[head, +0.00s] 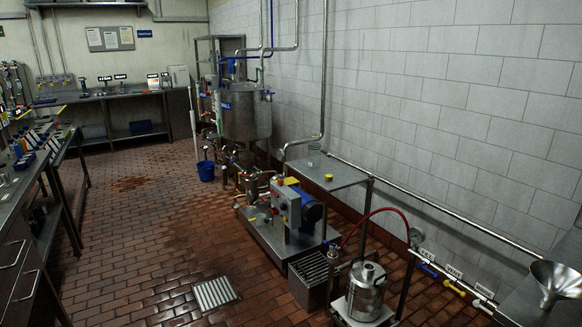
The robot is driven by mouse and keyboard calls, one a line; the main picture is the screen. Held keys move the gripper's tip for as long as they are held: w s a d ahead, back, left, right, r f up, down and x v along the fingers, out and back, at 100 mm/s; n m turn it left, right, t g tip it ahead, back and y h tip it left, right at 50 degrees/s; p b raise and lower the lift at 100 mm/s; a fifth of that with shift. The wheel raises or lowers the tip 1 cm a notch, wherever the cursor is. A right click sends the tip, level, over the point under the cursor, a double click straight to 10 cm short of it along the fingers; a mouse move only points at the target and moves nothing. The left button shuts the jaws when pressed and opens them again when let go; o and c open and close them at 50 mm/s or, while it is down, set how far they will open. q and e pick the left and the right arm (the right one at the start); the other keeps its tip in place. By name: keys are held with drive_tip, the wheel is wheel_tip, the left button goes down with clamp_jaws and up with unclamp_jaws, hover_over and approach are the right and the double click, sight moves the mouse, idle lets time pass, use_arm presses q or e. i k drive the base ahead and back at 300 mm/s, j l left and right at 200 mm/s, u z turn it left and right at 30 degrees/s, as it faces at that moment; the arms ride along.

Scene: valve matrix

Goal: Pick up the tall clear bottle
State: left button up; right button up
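A small clear container (313,155), perhaps the clear bottle, stands upright at the back left of a raised steel shelf (334,172) beside the tiled wall. It is too small in the picture to tell its exact shape. Neither of my grippers shows in the head view.
A pump unit with a grey control box (285,205) and blue motor stands below the shelf. A steel canister (367,290) with a red hose is in front right. A steel funnel (555,280) is at the right edge. A floor drain (215,293) lies in the open brick floor. A blue bucket (206,171) stands farther back.

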sight(314, 144)
drive_tip(key=i+j+z, duration=0.15)
drive_tip(key=i+j, duration=0.15)
drive_tip(key=i+j+z, duration=0.2)
drive_tip(key=j, duration=0.2)
drive_tip(key=i+j+z, duration=0.15)
drive_tip(key=i+j, duration=0.15)
drive_tip(key=j, duration=0.15)
drive_tip(key=i+j, duration=0.25)
drive_tip(key=i, duration=0.25)
drive_tip(key=i+j, duration=0.25)
drive_tip(key=i, duration=0.25)
drive_tip(key=i+j, duration=0.2)
drive_tip(key=i, duration=0.25)
drive_tip(key=i+j+u, duration=0.1)
drive_tip(key=i+j, duration=0.15)
drive_tip(key=i, duration=0.25)
drive_tip(key=i+j, duration=0.2)
drive_tip(key=i, duration=0.3)
